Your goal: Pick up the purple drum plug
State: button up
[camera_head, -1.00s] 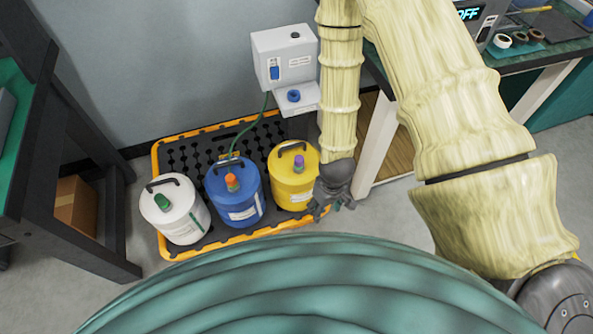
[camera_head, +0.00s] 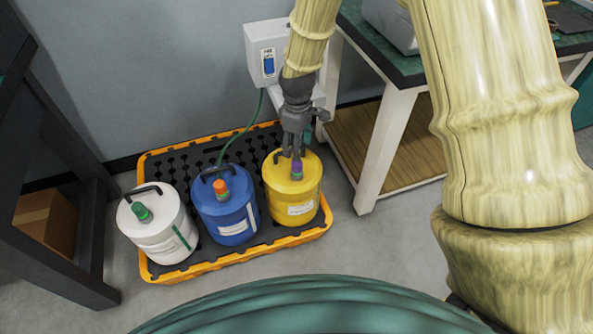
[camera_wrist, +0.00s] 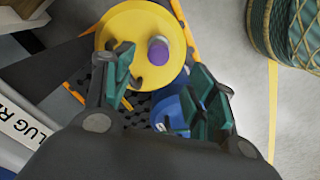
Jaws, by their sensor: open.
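The purple drum plug (camera_head: 297,167) stands on top of the yellow drum (camera_head: 291,199), the rightmost of three drums. My gripper (camera_head: 294,152) hangs just above and behind the plug, pointing down, and partly covers the drum's top. In the wrist view the purple plug (camera_wrist: 158,51) shows on the yellow lid (camera_wrist: 125,28), beyond the gap between the green-padded fingers of my gripper (camera_wrist: 165,90). The fingers are spread apart with nothing between them. Whether a finger touches the drum top cannot be told.
A blue drum (camera_head: 226,208) with an orange plug (camera_head: 221,188) and a white drum (camera_head: 158,228) with a green plug (camera_head: 141,212) stand left on a black pallet with a yellow rim (camera_head: 197,268). A wall box (camera_head: 266,55) and workbench (camera_head: 383,135) are close behind and right.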

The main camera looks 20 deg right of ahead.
aim_at(297, 164)
notch_tip(297, 164, down, 10)
jog(key=b, duration=0.2)
jog(key=shift+w+r+b, duration=0.15)
jog(key=shift+b, duration=0.2)
jog(key=c, duration=1.2)
